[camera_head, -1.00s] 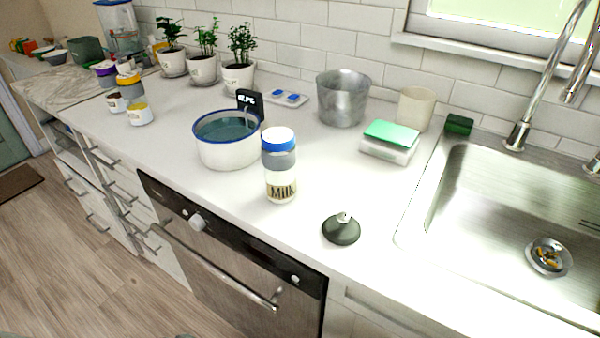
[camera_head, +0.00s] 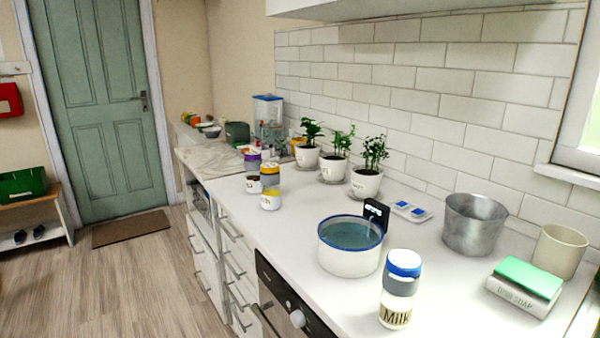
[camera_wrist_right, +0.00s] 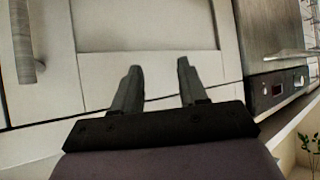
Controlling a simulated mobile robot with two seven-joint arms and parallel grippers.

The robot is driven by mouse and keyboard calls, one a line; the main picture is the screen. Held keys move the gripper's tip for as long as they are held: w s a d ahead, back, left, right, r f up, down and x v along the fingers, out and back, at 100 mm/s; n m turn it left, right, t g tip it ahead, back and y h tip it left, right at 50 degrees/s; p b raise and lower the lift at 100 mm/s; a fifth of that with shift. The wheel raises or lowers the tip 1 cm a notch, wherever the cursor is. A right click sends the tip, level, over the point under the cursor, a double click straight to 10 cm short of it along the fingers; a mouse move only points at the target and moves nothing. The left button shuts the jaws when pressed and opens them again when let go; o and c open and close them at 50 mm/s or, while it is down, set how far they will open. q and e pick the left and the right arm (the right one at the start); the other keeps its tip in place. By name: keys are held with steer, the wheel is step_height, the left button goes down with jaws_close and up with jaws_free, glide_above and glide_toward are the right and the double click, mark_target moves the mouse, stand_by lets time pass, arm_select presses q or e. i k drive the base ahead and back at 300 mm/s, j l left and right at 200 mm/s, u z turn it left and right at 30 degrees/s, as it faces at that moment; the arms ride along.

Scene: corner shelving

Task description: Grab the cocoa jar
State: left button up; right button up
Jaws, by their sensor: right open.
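Two lidded jars stand close together on the counter in the head view. One has a purple lid and dark contents (camera_head: 252,172); the other has an orange-yellow lid and yellow contents (camera_head: 270,187). Their labels are too small to read, so I cannot confirm which is the cocoa jar, though the dark contents look like cocoa. A blue-lidded jar (camera_head: 400,290) nearer to me is labelled Milk. My right gripper (camera_wrist_right: 159,68) is open and empty in the right wrist view, in front of pale cabinet fronts. My left gripper is not in view.
A white pot with blue rim (camera_head: 349,258), a metal pot (camera_head: 473,224), a beige cup (camera_head: 560,251) and a dish-soap box (camera_head: 524,286) stand on the counter. Potted plants (camera_head: 365,184) line the wall. The wooden floor (camera_head: 130,280) left of the counter is clear.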

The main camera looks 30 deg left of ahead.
mark_target(252, 159)
steer(key=u, duration=1.35)
steer(key=z, duration=0.8)
steer(key=i+j+z, duration=0.1)
steer(key=j+z, duration=0.7)
steer(key=j, duration=0.15)
steer(key=i+j+z, duration=0.2)
steer(key=j, duration=0.2)
steer(key=j+z, duration=0.1)
steer(key=j, duration=0.65)
steer(key=k+j+z, duration=0.15)
steer(key=j, duration=0.6)
